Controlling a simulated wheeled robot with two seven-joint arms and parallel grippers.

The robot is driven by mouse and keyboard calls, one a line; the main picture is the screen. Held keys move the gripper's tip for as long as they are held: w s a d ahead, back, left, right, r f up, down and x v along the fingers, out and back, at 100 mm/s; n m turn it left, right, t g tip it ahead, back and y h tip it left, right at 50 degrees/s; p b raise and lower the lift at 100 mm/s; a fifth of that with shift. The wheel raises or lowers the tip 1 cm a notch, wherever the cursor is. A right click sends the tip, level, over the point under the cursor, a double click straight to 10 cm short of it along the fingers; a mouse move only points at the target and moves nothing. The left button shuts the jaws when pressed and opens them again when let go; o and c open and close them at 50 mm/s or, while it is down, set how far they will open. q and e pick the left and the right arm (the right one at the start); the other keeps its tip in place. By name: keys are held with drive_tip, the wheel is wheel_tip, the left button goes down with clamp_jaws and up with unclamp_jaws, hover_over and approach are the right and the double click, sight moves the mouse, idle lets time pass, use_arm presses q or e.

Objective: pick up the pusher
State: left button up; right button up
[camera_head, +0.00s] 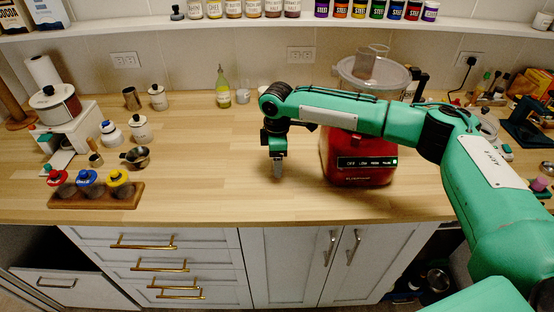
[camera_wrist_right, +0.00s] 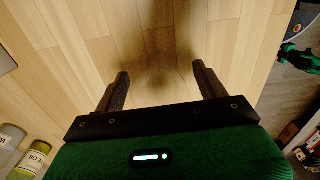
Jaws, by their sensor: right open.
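A red food processor (camera_head: 358,165) with a clear bowl and lid (camera_head: 372,75) stands on the wooden counter, partly hidden behind my right arm. A translucent upright piece (camera_head: 374,52) rises from its lid; I cannot tell whether this is the pusher or only the feed tube. My right gripper (camera_head: 278,170) points down over the counter, left of the red base and apart from it. In the right wrist view the gripper (camera_wrist_right: 162,85) is open, with only bare wood between its fingers. My left gripper is not in view.
A green oil bottle (camera_head: 223,88) stands at the back. A wooden holder with colored-lid jars (camera_head: 97,195), a small pot (camera_head: 135,157) and canisters are at left. Small items crowd the right end. The middle counter is clear. A shelf of jars (camera_head: 250,20) runs above.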

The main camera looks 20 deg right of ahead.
drive_tip(key=c, duration=1)
drive_tip(key=shift+c, duration=0.2)
